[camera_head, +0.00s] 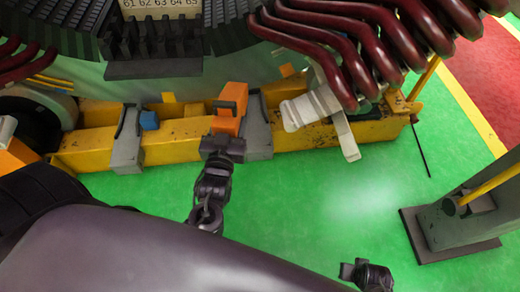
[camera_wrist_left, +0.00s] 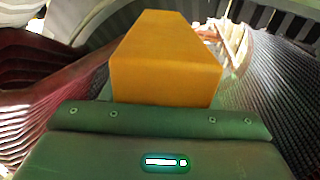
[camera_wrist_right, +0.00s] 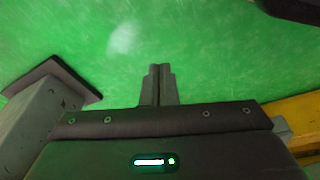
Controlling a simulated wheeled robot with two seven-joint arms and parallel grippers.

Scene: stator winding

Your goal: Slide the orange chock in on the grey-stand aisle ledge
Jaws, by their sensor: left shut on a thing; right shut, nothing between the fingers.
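The orange chock (camera_head: 230,108) is in my left gripper (camera_head: 222,142), which is shut on its near end. The chock is at the left edge of a grey stand (camera_head: 259,135) on the yellow beam (camera_head: 172,150). I cannot tell whether it touches the stand or its ledge. In the left wrist view the chock (camera_wrist_left: 165,70) stands up beyond the gripper body and hides the fingertips. My right gripper (camera_head: 366,272) is low over the green floor, empty. Its fingers (camera_wrist_right: 158,85) are closed together in the right wrist view.
A second grey stand (camera_head: 128,145) with a blue block (camera_head: 149,120) beside it is to the left. Dark red coils (camera_head: 345,45) and white wrapped leads (camera_head: 310,108) hang at the upper right. A grey post (camera_head: 465,215) stands at right. The green floor between is clear.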

